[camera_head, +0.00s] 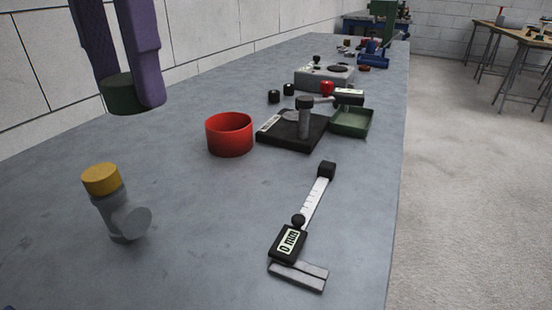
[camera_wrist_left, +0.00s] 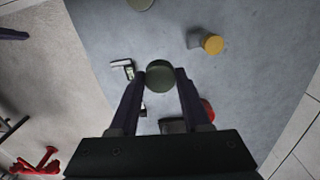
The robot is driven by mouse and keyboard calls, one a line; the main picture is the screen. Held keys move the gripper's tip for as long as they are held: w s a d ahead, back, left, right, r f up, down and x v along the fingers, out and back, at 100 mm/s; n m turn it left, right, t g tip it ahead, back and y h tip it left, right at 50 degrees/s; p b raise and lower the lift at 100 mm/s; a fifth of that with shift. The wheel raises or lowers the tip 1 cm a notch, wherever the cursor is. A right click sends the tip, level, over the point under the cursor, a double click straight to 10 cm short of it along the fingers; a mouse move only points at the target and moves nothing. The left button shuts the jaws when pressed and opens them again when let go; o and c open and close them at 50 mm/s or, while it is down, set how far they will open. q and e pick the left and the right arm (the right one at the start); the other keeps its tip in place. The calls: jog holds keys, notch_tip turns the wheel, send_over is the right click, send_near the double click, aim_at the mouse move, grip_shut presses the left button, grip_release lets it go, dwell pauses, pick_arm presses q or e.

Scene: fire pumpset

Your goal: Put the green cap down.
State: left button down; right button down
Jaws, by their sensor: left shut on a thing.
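My left gripper (camera_head: 134,95) hangs at the upper left of the head view, high above the grey bench. It is shut on the dark green cap (camera_head: 123,97), a short round disc between the two purple fingers. In the left wrist view the green cap (camera_wrist_left: 160,76) sits between the fingertips (camera_wrist_left: 158,80), and the bench (camera_wrist_left: 225,85) shows below it with a gap. My right gripper is not in view.
A grey pipe fitting with a yellow cap (camera_head: 101,180) stands at front left. A red ring-shaped bowl (camera_head: 229,134), black scale (camera_head: 291,131), green tray (camera_head: 351,122) and caliper (camera_head: 289,242) lie to the right. The bench between fitting and caliper is clear.

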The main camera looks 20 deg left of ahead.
pick_arm(q)
jog(key=b, duration=0.5)
send_over(183, 268)
notch_tip(183, 268, down, 15)
jog(key=shift+r, duration=0.1)
notch_tip(183, 268, down, 5)
jog(key=shift+b, duration=0.9)
jog(key=shift+c, duration=1.8)
grip_release()
notch_tip(183, 268, up, 12)
jog(key=p, duration=0.5)
jog(key=shift+r, duration=0.15)
